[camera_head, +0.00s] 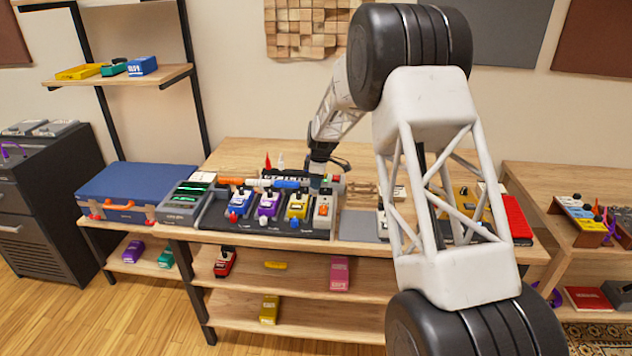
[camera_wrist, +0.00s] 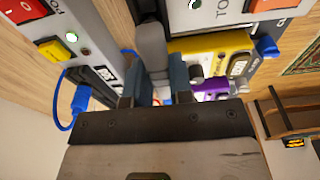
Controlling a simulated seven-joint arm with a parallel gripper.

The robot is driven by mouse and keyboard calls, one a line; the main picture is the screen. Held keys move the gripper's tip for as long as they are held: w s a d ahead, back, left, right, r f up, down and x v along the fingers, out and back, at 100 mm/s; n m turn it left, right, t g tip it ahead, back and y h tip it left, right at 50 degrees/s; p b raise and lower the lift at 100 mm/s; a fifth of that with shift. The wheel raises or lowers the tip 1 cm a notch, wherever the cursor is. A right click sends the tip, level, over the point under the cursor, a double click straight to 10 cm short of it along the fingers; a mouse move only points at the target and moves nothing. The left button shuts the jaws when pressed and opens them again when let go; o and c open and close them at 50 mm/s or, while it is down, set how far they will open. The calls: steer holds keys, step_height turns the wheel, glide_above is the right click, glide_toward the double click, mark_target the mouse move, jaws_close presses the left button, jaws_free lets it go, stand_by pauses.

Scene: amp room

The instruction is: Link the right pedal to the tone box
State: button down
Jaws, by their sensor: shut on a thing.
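My gripper (camera_head: 318,181) is low over the back right of the pedalboard. In the wrist view its dark blue fingers (camera_wrist: 153,82) are shut on a grey piece (camera_wrist: 151,45), which looks like a plug; its far end is hard to make out. The yellow pedal (camera_head: 298,205), the rightmost coloured pedal, is beside the fingers in the wrist view (camera_wrist: 215,43). The grey-white box with an orange part (camera_head: 324,209) stands to its right and appears to be the tone box; part of its "TO" lettering shows in the wrist view (camera_wrist: 228,9). The gripper hides part of the back edge.
The purple pedal (camera_head: 268,204) and blue pedal (camera_head: 241,202) stand left of the yellow one. A power box with a yellow button (camera_wrist: 56,48) and a blue cable (camera_wrist: 76,100) are close to the fingers. A grey mat (camera_head: 360,227) lies to the right.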

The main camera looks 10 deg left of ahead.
steer(key=shift+f, duration=0.4)
stand_by(1.2)
steer(key=c, duration=0.5)
jaws_free()
steer(key=shift+r, duration=0.15)
steer(key=shift+r, duration=3.3)
